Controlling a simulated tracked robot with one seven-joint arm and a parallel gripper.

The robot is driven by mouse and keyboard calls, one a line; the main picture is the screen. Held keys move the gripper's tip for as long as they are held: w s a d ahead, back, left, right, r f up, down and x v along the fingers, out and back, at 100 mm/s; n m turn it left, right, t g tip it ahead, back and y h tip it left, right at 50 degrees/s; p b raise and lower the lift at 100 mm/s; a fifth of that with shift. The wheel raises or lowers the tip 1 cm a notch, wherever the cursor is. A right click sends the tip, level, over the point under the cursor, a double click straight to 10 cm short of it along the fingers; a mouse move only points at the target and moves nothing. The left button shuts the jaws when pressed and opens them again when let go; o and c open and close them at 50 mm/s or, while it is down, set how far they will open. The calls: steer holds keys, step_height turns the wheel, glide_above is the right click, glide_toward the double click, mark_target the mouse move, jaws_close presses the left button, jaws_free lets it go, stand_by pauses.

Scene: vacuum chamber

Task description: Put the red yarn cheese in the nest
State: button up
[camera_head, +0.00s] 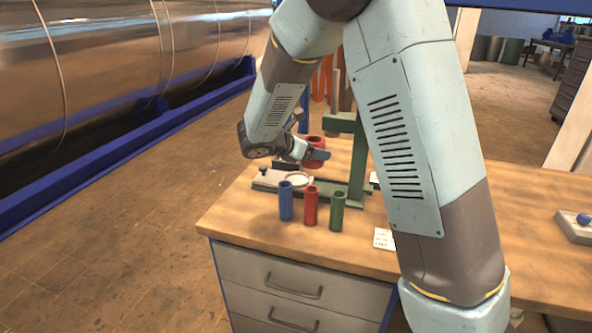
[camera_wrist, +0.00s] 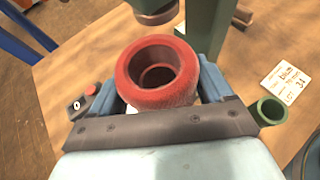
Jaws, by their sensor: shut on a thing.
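The red yarn cheese (camera_head: 316,142) is a thick red ring with a hollow core. In the wrist view the red cheese (camera_wrist: 130,78) sits between the blue fingers of my gripper (camera_wrist: 160,98), one on each side. My gripper (camera_head: 314,154) is shut on it and holds it above the bench at the press. A pale round seat (camera_head: 295,180), which looks like the nest, lies on the press's green base, below the cheese and slightly left of it in the head view. In the wrist view the cheese and gripper hide most of that seat.
The green press column (camera_head: 357,165) stands right beside the cheese, with a round ram (camera_wrist: 155,12) close by. Blue (camera_head: 286,201), red (camera_head: 310,206) and green (camera_head: 337,211) tubes stand in front of the base. A printed card (camera_wrist: 286,80) lies on the bench to the right.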

steer(key=w+a+f, duration=0.1)
steer(key=w+f, duration=0.1)
steer(key=w+a+f, duration=0.1)
steer(key=w+f, duration=0.1)
steer(key=w+a+f, duration=0.1)
steer(key=w+f, duration=0.2)
steer(key=shift+a, duration=0.4)
steer(key=shift+w+a+f, duration=0.1)
steer(key=shift+w+f, duration=0.05)
steer(key=shift+f, duration=0.75)
steer(key=shift+w+f, duration=0.1)
steer(key=shift+f, duration=0.8)
steer(key=o, duration=1.1)
